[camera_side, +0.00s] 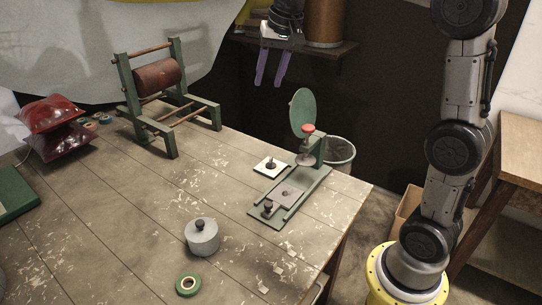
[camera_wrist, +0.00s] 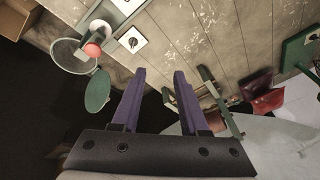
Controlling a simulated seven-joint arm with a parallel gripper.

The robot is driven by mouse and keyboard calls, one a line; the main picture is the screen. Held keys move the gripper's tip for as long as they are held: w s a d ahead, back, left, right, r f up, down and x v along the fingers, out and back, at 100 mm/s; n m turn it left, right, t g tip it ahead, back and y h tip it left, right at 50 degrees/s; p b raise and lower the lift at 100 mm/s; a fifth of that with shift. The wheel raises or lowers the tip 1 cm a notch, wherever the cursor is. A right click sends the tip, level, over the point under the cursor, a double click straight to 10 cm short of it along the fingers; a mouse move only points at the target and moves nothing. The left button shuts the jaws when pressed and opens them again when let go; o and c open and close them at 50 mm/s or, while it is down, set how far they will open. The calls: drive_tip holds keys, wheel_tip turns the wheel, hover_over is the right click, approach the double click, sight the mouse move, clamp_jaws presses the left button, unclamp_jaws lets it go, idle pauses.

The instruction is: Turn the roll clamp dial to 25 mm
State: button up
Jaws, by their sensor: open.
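A white square plate with a small dark knob (camera_side: 270,165) lies flat on the table beside the green metal fixture; it looks like the dial. It also shows in the wrist view (camera_wrist: 132,40), where no scale can be read. The green fixture (camera_side: 288,203) has a long base, a red knob (camera_side: 308,129) and an upright green disc (camera_side: 303,111). The disc also shows in the wrist view (camera_wrist: 98,90). My gripper (camera_side: 269,84) is open and empty, its two purple fingers (camera_wrist: 159,74) high above and behind the fixture, touching nothing.
A green frame with a red roller (camera_side: 158,75) stands at the back left. A grey lidded cylinder (camera_side: 202,238) and a green tape roll (camera_side: 187,285) sit in front. Red packs (camera_side: 50,116) lie at left. A wire bin (camera_side: 342,152) stands beyond the table's edge. The table's middle is clear.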

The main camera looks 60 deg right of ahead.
drive_tip(key=w+d+f+m+g, duration=0.1)
drive_tip(key=w+d+f, duration=0.4)
drive_tip(key=w, duration=0.1)
drive_tip(key=m+g, duration=0.2)
drive_tip(key=g, duration=0.1)
hover_over(271, 158)
wheel_tip(271, 158, down, 17)
drive_tip(key=shift+y, duration=0.4)
wheel_tip(271, 158, down, 13)
drive_tip(key=shift+f, duration=0.2)
clamp_jaws()
